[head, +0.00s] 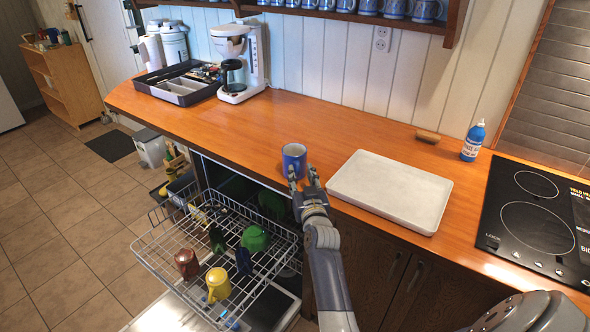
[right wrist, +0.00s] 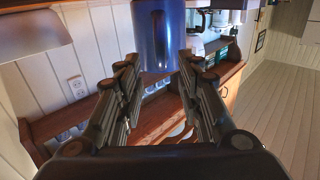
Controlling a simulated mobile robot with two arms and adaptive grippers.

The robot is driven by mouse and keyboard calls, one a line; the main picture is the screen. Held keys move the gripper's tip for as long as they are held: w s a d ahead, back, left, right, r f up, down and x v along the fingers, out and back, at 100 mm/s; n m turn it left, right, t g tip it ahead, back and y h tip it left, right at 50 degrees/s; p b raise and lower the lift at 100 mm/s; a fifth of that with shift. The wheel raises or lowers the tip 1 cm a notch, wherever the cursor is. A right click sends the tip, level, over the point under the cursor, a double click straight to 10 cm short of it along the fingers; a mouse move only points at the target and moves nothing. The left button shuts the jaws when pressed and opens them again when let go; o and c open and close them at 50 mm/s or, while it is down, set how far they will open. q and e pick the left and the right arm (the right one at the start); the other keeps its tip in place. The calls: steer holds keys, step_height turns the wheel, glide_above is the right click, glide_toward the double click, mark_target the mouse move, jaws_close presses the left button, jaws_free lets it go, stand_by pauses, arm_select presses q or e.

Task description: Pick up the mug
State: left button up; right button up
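The blue mug (head: 293,160) stands upright on the wooden counter near its front edge, left of the white tray. My right gripper (head: 302,178) is at the mug's near side, with its fingers pointing at it. In the right wrist view the mug (right wrist: 160,38) shows at the top, just beyond and between the spread fingertips of the open gripper (right wrist: 158,68). I cannot tell whether a finger touches it. My left gripper is not in view.
The white tray (head: 390,190) lies just right of my arm. Below the counter edge, the pulled-out dishwasher rack (head: 160,250) holds several mugs. A coffee maker (head: 240,60) and utensil tray (head: 180,92) stand at the back left. A blue bottle (head: 473,142) is right, beside the cooktop (head: 535,215).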

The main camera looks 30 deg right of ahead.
mark_target(298, 167)
steer(key=b+x, duration=0.2)
steer(key=x, duration=0.1)
steer(key=shift+w+f, duration=0.15)
steer(key=shift+w, duration=0.25)
steer(key=shift+d, duration=0.1)
steer(key=shift+c, duration=0.3)
jaws_close()
